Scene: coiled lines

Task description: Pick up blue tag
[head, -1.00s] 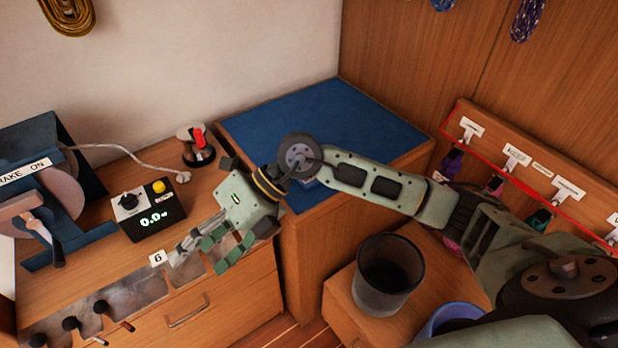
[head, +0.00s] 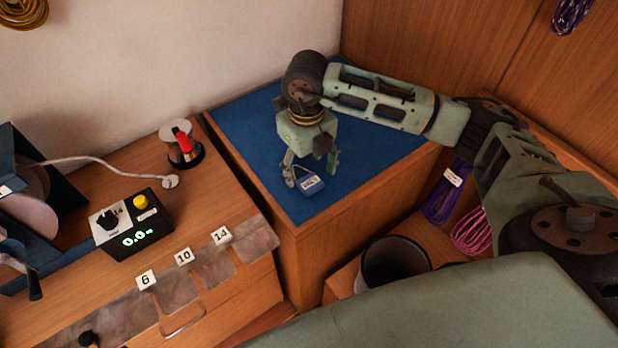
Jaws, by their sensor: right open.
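A small blue tag (head: 309,185) with a white label lies on the blue mat (head: 245,133) that covers the raised wooden cabinet top. The label's writing is too small to read surely. My right gripper (head: 311,180) points down at the tag, with its fingers open. One finger is at the tag's left and the other stands behind it to the right. I cannot tell whether a finger touches the tag. My left gripper is not in view.
A control box (head: 131,225) with a yellow button and a red-topped device (head: 181,145) stand on the left counter. A dark bin (head: 393,266) is below the cabinet at right.

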